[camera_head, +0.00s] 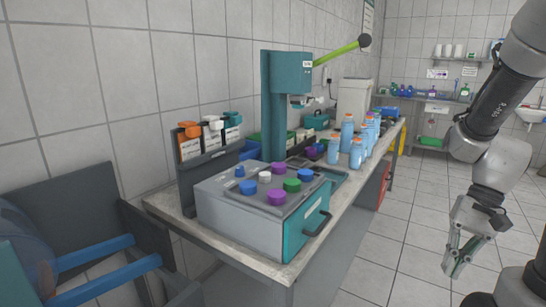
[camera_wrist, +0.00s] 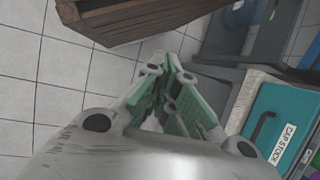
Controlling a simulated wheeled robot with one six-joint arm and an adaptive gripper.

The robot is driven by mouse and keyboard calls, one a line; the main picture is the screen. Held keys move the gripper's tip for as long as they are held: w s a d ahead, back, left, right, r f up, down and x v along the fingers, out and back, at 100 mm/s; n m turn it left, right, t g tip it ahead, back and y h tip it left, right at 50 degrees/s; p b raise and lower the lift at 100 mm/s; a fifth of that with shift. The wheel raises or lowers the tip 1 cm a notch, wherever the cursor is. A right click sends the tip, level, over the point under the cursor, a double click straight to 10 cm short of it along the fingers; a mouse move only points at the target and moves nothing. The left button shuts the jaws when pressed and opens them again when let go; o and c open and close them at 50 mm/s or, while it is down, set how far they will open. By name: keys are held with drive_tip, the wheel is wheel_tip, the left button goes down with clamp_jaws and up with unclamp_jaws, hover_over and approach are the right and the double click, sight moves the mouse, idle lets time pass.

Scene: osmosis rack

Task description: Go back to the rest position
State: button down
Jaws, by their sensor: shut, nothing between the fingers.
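My gripper (camera_head: 456,270) hangs at the right of the head view, pointing down over the tiled floor, away from the bench. In the wrist view my gripper (camera_wrist: 172,66) has its green-padded fingers drawn together at the tips, with nothing between them. My arm comes down from the upper right corner and bends above the gripper.
A bench (camera_head: 345,184) runs along the left wall. It bears a grey cap box (camera_head: 238,213) with coloured caps, a teal press (camera_head: 279,98) and several blue bottles (camera_head: 347,133). The CAP STOCK drawer (camera_wrist: 278,115) and a brown wooden object (camera_wrist: 140,18) flank the gripper. Open floor lies right.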

wheel_tip(320, 180, up, 14)
drive_tip(key=s+n+t+h, duration=0.2)
drive_tip(key=n+t+h, duration=0.2)
drive_tip(key=n+t, duration=0.2)
drive_tip(key=shift+s+a+r+t, duration=0.25)
drive_tip(key=shift+a+t, duration=0.15)
drive_tip(key=shift+t, duration=0.1)
drive_tip(key=c, duration=2.2)
unclamp_jaws()
